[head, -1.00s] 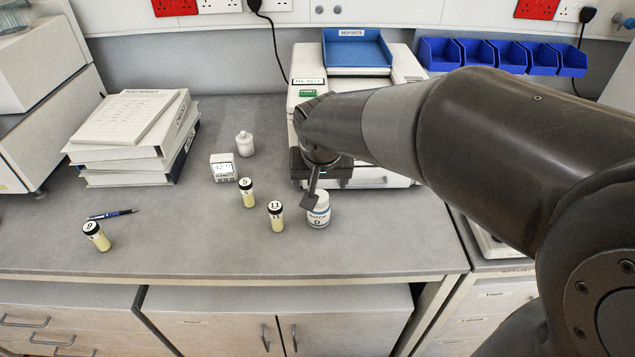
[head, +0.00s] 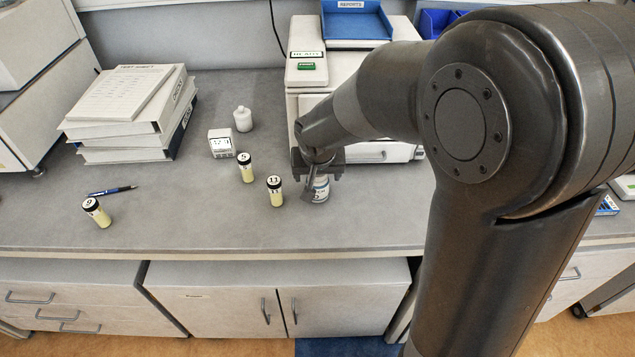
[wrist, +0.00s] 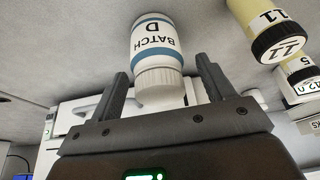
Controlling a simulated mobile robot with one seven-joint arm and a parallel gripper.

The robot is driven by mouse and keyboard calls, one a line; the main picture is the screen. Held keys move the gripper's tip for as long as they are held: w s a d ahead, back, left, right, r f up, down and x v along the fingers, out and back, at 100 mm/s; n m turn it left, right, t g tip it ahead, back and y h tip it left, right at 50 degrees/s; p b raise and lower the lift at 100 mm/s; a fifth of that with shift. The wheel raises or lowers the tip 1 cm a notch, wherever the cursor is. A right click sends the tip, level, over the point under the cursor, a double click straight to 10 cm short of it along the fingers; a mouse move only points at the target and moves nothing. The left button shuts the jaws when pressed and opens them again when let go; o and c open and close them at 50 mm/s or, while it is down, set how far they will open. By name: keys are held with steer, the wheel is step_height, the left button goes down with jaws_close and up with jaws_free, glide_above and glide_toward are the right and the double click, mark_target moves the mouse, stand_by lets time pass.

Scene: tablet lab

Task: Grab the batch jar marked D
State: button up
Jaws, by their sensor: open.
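The batch jar marked D (head: 320,188) is white with a blue band and stands upright on the bench, partly hidden by my gripper in the head view. In the wrist view the jar (wrist: 155,50) shows upside down, with BATCH D on its label and its ribbed white lid towards my gripper. My gripper (head: 317,180) is at the jar in the head view. In the wrist view the open fingers (wrist: 162,80) stand apart, one on each side of the lid, with gaps showing. I cannot tell how deep the jar sits between them.
A vial marked 11 (head: 275,191) stands close to the left of the jar, with vial 5 (head: 246,168) and vial 9 (head: 96,212) farther left. A white instrument (head: 310,98) stands behind. Bench space in front of the jar is clear.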

steer(key=shift+w+f, duration=0.1)
steer(key=shift+f, duration=0.1)
steer(key=shift+c, duration=0.2)
steer(key=c, duration=1.1)
